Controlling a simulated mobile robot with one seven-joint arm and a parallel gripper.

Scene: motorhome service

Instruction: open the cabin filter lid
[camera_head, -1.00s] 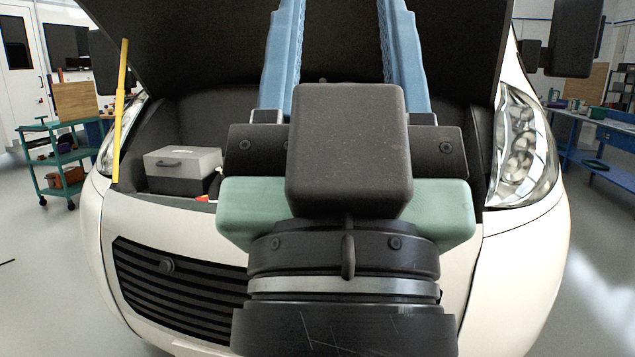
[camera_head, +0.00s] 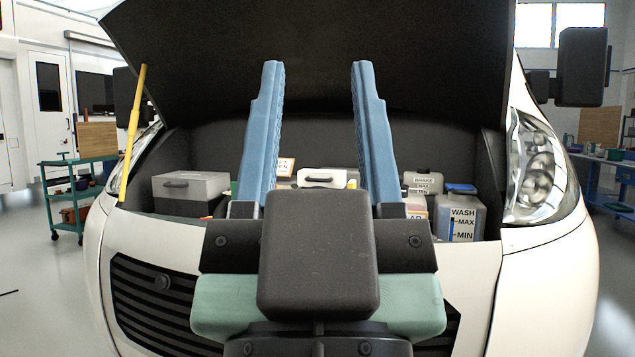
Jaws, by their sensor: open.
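My gripper (camera_head: 317,75) is in front of the open engine bay, its two blue fingers pointing up and spread wide apart with nothing between them. Between the fingers, farther back in the bay, a white box top with a dark handle (camera_head: 322,178) shows; it may be the cabin filter lid, but I cannot read a label on it. It looks closed. My gripper's body hides what lies below it. A grey box with a dark handle (camera_head: 190,188) sits at the left of the bay and also looks closed.
A washer bottle (camera_head: 462,217) and a brake fluid bottle (camera_head: 423,183) stand at the right.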

